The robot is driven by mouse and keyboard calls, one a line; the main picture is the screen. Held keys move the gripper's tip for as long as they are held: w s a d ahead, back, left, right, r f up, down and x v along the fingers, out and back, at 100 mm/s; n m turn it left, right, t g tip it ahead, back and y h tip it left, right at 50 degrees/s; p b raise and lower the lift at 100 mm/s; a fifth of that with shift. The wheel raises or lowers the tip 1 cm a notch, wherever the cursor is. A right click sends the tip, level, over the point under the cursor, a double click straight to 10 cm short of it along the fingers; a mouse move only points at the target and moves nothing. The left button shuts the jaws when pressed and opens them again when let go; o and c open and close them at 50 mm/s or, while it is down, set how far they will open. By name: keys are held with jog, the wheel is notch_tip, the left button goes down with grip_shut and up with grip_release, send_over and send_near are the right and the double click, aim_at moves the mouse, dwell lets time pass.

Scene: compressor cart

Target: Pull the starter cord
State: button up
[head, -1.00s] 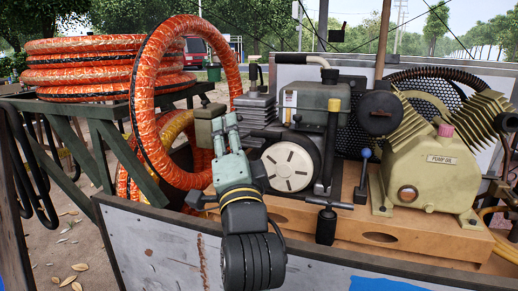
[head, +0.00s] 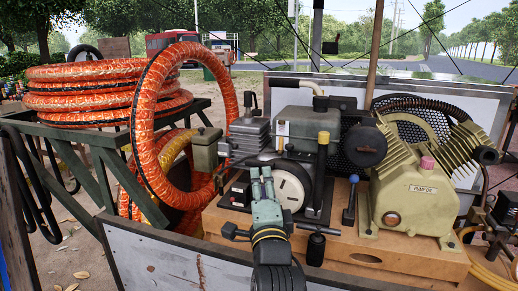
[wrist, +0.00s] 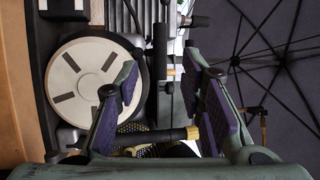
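The engine's round off-white starter cover (head: 291,190) sits low on the engine's front; the wrist view shows it whole at left (wrist: 97,79). A short dark horizontal bar (head: 292,150), possibly the cord handle, sits just above the cover; the wrist view shows a dark bar (wrist: 161,68) beyond the fingers. No cord can be made out. My gripper (head: 262,172) is in front of the cover's left part, hiding some of it. In the wrist view, its two purple-padded fingers (wrist: 160,95) are wide apart, with nothing held between them.
A black upright post with a yellow top (head: 322,155) stands right of the cover. A blue-topped lever (head: 350,200) and the green pump (head: 415,193) are farther right. An orange hose coil (head: 147,120) hangs at left. A grey side panel (head: 150,257) runs along the front.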

aim_at(260, 167)
jog(key=shift+r+p, duration=0.3)
jog(key=shift+p, duration=0.3)
jog(key=x, duration=0.8)
jog(key=shift+w+f+p, duration=0.1)
jog(key=shift+f+p, duration=0.2)
jog(key=shift+p, duration=0.05)
grip_shut()
